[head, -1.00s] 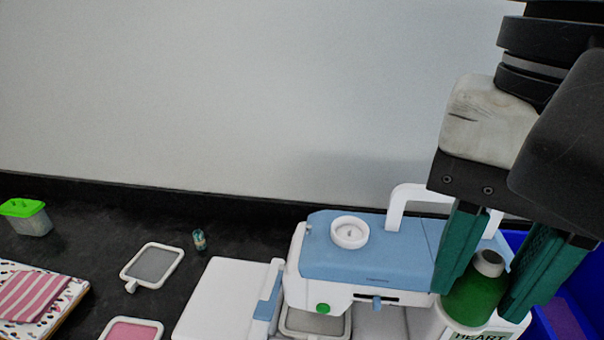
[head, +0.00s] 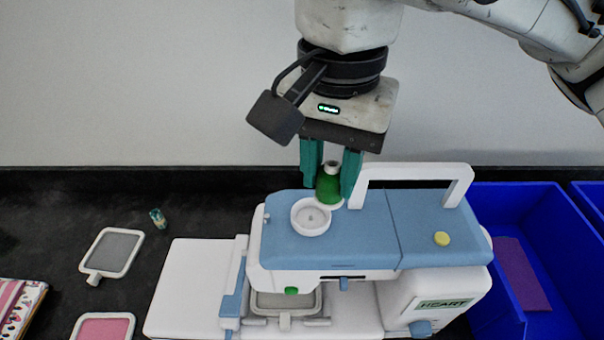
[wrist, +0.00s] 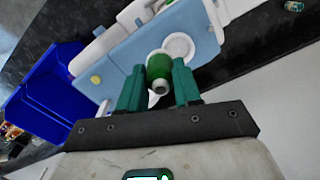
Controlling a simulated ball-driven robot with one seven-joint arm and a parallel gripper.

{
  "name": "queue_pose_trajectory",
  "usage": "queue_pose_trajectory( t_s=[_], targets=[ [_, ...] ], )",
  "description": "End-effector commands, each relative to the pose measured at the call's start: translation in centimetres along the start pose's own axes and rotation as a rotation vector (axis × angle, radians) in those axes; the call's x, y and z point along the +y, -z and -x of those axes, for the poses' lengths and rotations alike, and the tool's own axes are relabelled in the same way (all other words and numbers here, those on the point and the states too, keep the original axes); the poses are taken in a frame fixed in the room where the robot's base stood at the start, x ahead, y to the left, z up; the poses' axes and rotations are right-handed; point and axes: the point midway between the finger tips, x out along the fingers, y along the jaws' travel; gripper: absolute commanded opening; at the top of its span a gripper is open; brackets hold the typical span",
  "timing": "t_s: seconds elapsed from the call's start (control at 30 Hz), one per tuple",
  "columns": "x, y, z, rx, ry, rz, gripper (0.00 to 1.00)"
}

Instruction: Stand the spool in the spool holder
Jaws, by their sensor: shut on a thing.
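My gripper (head: 331,178) is shut on a green spool (head: 328,187) with a pale top. It holds the spool upright, close behind and to the right of the spool holder. The spool holder (head: 311,217) is a round white cup on the blue top of the sewing machine (head: 354,234); it looks empty in the head view. In the wrist view, the spool (wrist: 158,69) sits between the fingers of my gripper (wrist: 159,85), and the spool holder (wrist: 180,46) shows just beyond it, partly hidden. I cannot tell how high the spool is above the machine top.
The machine's white carry handle (head: 413,172) rises to the right of my gripper. A blue bin (head: 560,275) stands at the right. Hoops (head: 112,252) and a small patterned spool (head: 158,218) lie on the dark counter at the left. A pale wall is behind.

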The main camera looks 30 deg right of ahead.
Motion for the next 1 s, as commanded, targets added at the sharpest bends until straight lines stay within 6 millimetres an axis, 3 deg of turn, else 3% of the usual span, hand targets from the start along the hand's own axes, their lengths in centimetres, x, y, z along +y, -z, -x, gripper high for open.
queue_pose_trajectory(
  t_s=[0.1,0.23,0.37,0.63,1.0],
  targets=[
    [-1.3,0.9,-2.1,-0.003,-0.001,-0.001,0.04],
    [-2.1,1.6,-3.3,-0.001,-0.001,-0.001,0.04],
    [-2.5,1.9,-3.9,0.0,0.0,0.0,0.04],
    [-3.0,2.4,-7.1,0.001,-0.001,0.001,0.04],
    [-3.0,2.4,-7.8,0.001,0.001,0.0,0.04]
  ],
)
